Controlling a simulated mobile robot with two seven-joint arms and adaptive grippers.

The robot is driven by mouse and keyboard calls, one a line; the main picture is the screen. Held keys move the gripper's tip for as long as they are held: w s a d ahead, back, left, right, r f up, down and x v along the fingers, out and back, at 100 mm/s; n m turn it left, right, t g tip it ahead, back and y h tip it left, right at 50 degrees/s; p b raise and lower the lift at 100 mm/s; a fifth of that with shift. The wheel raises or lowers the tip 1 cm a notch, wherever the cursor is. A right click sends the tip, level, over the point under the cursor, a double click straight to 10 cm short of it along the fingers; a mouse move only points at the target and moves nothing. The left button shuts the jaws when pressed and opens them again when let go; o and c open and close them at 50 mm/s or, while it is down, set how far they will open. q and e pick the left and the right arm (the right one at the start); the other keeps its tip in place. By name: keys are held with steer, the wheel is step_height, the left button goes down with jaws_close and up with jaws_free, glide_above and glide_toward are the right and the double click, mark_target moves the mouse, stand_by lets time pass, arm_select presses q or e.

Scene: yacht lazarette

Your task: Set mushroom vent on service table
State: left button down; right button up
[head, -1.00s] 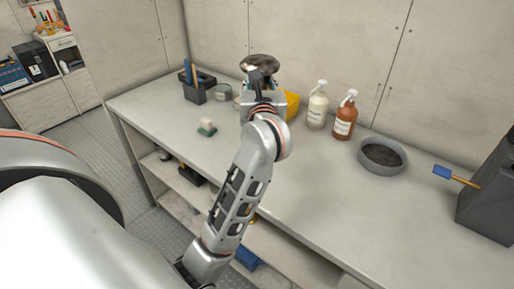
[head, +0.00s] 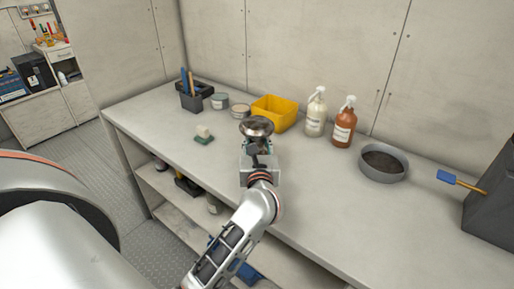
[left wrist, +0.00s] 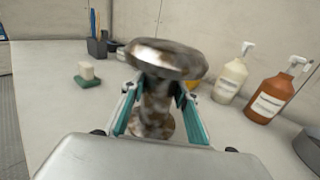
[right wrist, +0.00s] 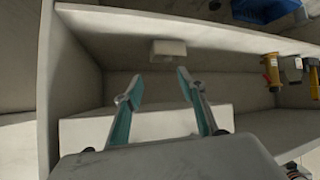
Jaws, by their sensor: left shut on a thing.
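The mushroom vent (head: 257,128) is a stained metal piece with a wide domed cap, a narrower stem and a round base. My left gripper (head: 258,148) is shut on its stem, over the service table (head: 330,200). In the left wrist view the vent (left wrist: 165,60) stands roughly upright between the teal-padded fingers (left wrist: 158,108), cap on top. I cannot tell whether its base touches the tabletop. My right gripper (right wrist: 160,100) is open and empty, facing a shelf space in the right wrist view.
Behind the vent are a yellow bin (head: 274,113), tins (head: 240,111) and two pump bottles (head: 343,124). A sponge (head: 203,134) lies left, a grey bowl (head: 383,163) right. The table's front middle is clear.

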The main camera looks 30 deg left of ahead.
arm_select(q)
step_height(320, 180, down, 2)
steer(key=shift+f, duration=0.25)
arm_select(e)
steer(key=shift+s+f, duration=0.15)
steer(key=shift+f, duration=0.4)
arm_select(q)
steer(key=shift+f, duration=0.1)
arm_select(e)
steer(key=shift+f, duration=0.1)
arm_select(q)
steer(key=shift+f+b, duration=0.1)
steer(key=shift+b, duration=0.2)
steer(key=c, duration=1.5)
jaws_free()
arm_select(e)
steer(key=shift+s+f, duration=0.1)
